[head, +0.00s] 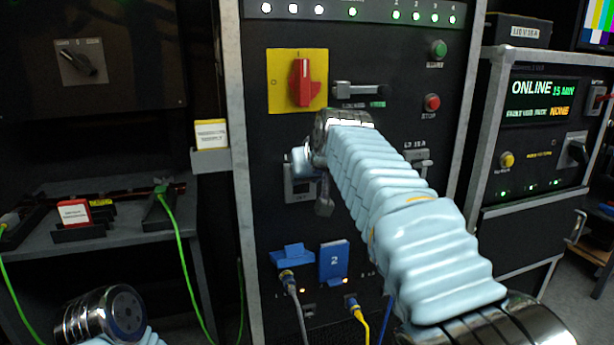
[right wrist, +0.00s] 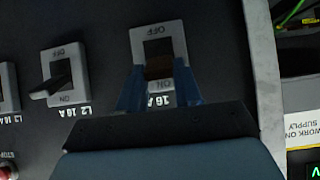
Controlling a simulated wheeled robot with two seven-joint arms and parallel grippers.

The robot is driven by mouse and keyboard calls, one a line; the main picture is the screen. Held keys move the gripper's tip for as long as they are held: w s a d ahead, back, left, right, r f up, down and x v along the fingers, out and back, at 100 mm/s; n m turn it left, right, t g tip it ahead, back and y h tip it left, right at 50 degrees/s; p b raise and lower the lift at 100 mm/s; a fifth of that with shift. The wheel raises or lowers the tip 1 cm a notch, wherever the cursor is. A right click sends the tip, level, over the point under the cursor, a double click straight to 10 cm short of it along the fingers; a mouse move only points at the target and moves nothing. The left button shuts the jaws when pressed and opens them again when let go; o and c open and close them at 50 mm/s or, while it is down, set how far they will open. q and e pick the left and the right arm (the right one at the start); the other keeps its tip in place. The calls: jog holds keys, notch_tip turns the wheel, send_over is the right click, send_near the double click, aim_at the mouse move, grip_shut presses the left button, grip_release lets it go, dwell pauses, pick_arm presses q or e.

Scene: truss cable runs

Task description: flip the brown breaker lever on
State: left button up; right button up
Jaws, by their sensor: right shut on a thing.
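The brown breaker lever (right wrist: 159,68) shows in the right wrist view, in the dark slot of a grey breaker plate (right wrist: 172,39). The picture is upside down there: OFF reads at the top, ON at the bottom. The lever lies at the ON end of the slot, with the dark slot open above it. My right gripper (right wrist: 159,88) has its blue fingers on either side of the lever and is shut on it. In the head view the plate (head: 297,192) is largely covered by my right wrist, and the lever is hidden. My left gripper is out of view.
Beside it is another breaker with a black lever (right wrist: 51,86). Above the plate in the head view are a red rotary switch (head: 303,82) and a horizontal grey handle (head: 360,90). Blue covers (head: 333,262) and plugged cables (head: 355,308) sit below.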

jog(key=o, duration=1)
jog(key=shift+o, duration=0.2)
jog(key=b+v, duration=0.2)
jog(key=v, duration=1.1)
jog(key=shift+s+r, duration=0.2)
jog(key=shift+s, duration=0.05)
